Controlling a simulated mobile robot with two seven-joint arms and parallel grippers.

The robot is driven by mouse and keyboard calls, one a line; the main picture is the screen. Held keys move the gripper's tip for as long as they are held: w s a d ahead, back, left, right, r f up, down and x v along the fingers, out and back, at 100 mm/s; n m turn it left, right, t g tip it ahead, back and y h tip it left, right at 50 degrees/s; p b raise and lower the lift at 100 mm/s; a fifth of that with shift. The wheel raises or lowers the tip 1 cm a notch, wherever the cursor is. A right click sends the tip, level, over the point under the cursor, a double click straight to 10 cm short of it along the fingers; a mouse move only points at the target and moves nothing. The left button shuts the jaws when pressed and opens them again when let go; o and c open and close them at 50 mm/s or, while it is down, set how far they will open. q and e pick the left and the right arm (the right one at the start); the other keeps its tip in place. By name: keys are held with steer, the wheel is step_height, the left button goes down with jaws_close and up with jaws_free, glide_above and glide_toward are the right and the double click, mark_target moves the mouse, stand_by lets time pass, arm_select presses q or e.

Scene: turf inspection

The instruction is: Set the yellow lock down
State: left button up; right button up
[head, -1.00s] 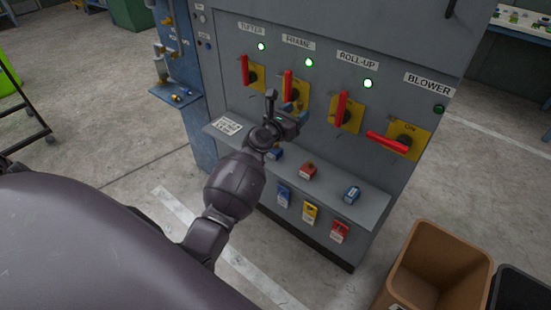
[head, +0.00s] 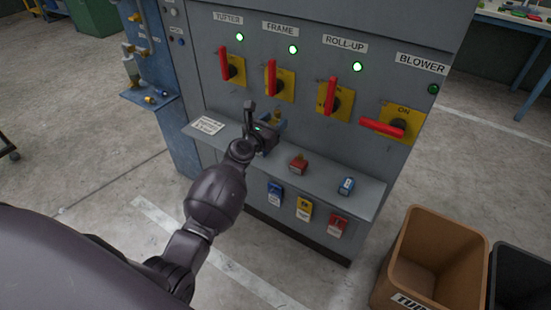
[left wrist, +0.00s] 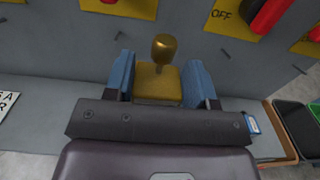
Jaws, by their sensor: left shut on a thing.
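My left gripper (head: 268,132) is over the left half of the grey shelf (head: 371,202) on the cabinet front. It is shut on the yellow lock (head: 281,121). The left wrist view shows the lock's yellow body (left wrist: 158,88) between the two blue fingers, with a rounded brass-coloured part (left wrist: 164,47) above it. In the head view the gripper hides most of the lock. I cannot tell whether the lock touches the shelf. My right gripper is not in view.
A red lock (head: 298,164) and a blue lock (head: 346,186) lie on the shelf to the right. Red switch handles, including the roll-up one (head: 330,95), stick out above. Blue, yellow and red tags hang below. A brown bin (head: 440,255) stands at lower right.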

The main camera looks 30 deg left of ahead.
arm_select(q)
step_height(320, 180, down, 9)
steer(key=b, duration=0.5)
steer(key=shift+s, duration=0.1)
steer(key=shift+f+b, duration=0.3)
steer(key=shift+b, duration=0.05)
step_height(320, 180, down, 4)
steer(key=b, duration=0.3)
steer(key=shift+f, duration=0.35)
steer(key=shift+r, duration=0.35)
steer(key=shift+f+b, duration=0.25)
steer(key=shift+b, duration=0.1)
steer(key=o, duration=0.7)
steer(key=shift+c, duration=0.2)
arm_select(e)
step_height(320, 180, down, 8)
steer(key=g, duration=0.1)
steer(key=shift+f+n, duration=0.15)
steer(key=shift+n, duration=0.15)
